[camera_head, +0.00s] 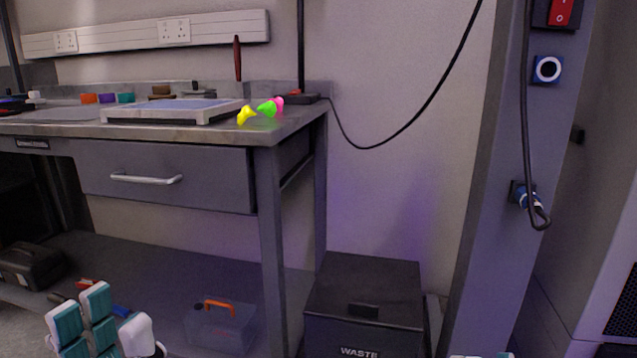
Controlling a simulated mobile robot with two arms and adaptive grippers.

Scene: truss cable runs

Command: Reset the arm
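My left gripper (108,318) is at the bottom left, in front of the bench's lower shelf. Its white fingers with teal pads stand apart, with nothing seen between them. The lower part of this gripper is cut off by the frame edge. Only a thin teal and white sliver of my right gripper (480,355) shows at the bottom edge, right of the waste bin, so its state is hidden. No object is seen in either gripper.
A grey workbench (190,135) with a drawer fills the left. A black waste bin (363,285) stands beside it. A grey truss post (490,200) at right carries a blue-ringed socket (547,69) and a plugged black cable (528,120). Another black cable (430,100) hangs across the wall.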

